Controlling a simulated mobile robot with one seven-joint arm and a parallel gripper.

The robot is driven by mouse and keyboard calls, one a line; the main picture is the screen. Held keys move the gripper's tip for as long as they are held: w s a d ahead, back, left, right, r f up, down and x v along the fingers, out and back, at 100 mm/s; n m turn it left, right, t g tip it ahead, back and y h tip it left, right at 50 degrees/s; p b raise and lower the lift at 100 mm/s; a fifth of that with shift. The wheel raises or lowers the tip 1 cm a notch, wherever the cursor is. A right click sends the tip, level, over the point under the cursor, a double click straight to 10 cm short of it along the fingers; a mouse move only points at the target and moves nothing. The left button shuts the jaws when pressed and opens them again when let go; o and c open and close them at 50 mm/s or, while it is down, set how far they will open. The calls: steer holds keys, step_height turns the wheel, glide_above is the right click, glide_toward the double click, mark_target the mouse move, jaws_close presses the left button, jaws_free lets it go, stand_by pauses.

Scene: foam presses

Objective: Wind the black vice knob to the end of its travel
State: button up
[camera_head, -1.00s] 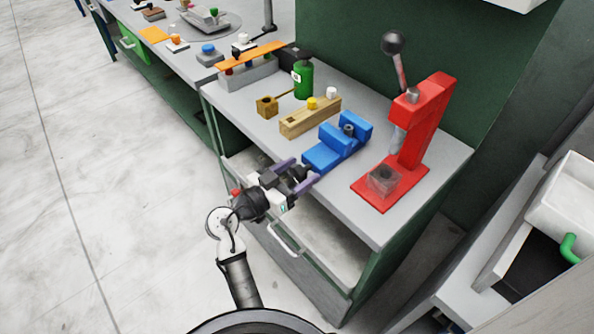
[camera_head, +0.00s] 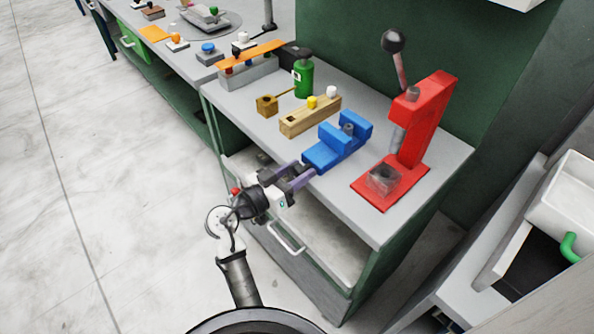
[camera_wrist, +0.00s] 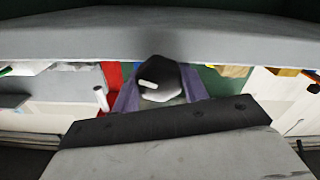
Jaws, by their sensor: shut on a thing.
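The blue vice (camera_head: 337,146) stands on the grey bench top near its front edge, with a dark grey round piece between its jaws. Its black knob (camera_wrist: 160,82) fills the middle of the wrist view and has a short white mark on its face. My gripper (camera_head: 302,173) is at the front end of the vice, its purple fingers shut on the knob. In the wrist view the fingers (camera_wrist: 158,96) flank the knob on both sides. In the head view the fingers mostly hide the knob.
A red press (camera_head: 411,140) with a ball-ended lever stands close to the right of the vice. A wooden block (camera_head: 308,119) with yellow and white knobs and a green bottle (camera_head: 303,78) stand behind left. An open drawer (camera_head: 316,240) lies below my gripper.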

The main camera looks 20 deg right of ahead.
steer(key=o, duration=1)
steer(key=shift+m, duration=0.3)
steer(key=shift+m, duration=0.3)
steer(key=shift+b+v, duration=2.4)
steer(key=shift+v, duration=4.5)
